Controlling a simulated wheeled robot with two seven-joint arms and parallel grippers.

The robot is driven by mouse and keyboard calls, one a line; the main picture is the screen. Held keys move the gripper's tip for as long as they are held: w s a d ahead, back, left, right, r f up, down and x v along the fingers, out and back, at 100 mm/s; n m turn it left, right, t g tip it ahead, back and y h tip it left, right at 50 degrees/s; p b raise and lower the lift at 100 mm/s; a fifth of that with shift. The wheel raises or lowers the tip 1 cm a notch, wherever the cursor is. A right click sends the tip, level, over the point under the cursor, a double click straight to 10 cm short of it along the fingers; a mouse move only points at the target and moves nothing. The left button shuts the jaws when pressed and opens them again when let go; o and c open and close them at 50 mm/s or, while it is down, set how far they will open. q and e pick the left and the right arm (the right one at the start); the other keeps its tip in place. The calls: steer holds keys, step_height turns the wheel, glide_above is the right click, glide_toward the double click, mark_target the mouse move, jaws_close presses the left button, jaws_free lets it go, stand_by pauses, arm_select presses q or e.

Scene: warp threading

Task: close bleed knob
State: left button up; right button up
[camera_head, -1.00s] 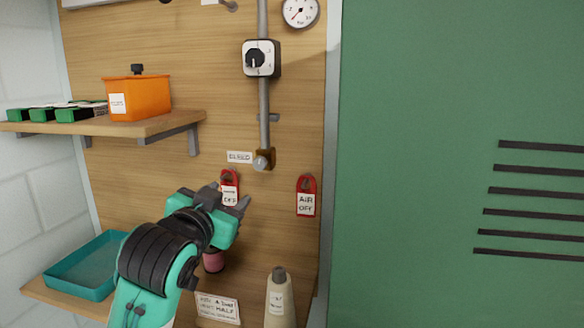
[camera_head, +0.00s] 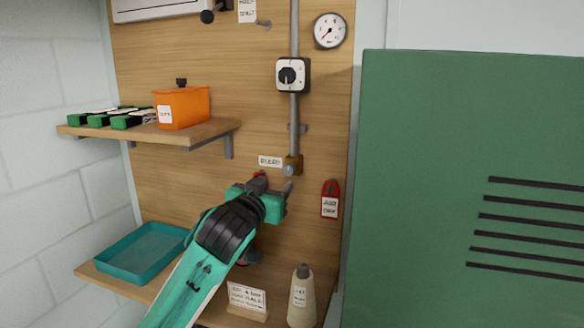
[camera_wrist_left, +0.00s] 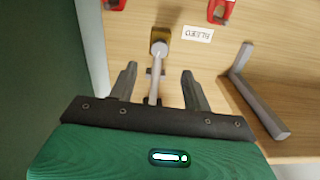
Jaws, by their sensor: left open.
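The bleed knob (camera_head: 290,170) is a small round grey knob on a brass block at the lower end of the grey pipe, right of the BLEED label (camera_head: 270,161). My left gripper (camera_head: 273,184) is open and empty, just below and left of the knob in the head view. In the left wrist view the knob (camera_wrist_left: 158,48) and the pipe (camera_wrist_left: 155,82) show between the spread fingers (camera_wrist_left: 159,88), with the knob beyond the fingertips. No contact is visible. My right gripper is not in view.
A red AIR tag (camera_head: 330,200) hangs right of the knob; another red tag is mostly hidden behind my gripper. A shelf (camera_head: 203,133) holds an orange box (camera_head: 183,107). A teal tray (camera_head: 142,252) and a bottle (camera_head: 301,298) stand below. A green cabinet (camera_head: 420,190) stands at right.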

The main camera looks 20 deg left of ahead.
mark_target(288, 171)
arm_select(q)
steer(key=w+p, duration=0.1)
steer(key=w, duration=0.3)
steer(key=w+p, duration=0.2)
steer(key=w, duration=0.2)
steer(key=shift+w+d+r, duration=0.15)
steer(key=shift+d, duration=0.05)
steer(key=shift+w+p, duration=0.35)
steer(key=shift+w, duration=0.1)
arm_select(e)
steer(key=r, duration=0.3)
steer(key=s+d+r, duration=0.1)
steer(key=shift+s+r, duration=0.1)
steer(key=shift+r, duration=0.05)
arm_select(q)
steer(key=c, duration=1)
steer(key=shift+o, duration=0.2)
steer(key=shift+n+b, duration=0.6)
steer(key=shift+n, duration=0.9)
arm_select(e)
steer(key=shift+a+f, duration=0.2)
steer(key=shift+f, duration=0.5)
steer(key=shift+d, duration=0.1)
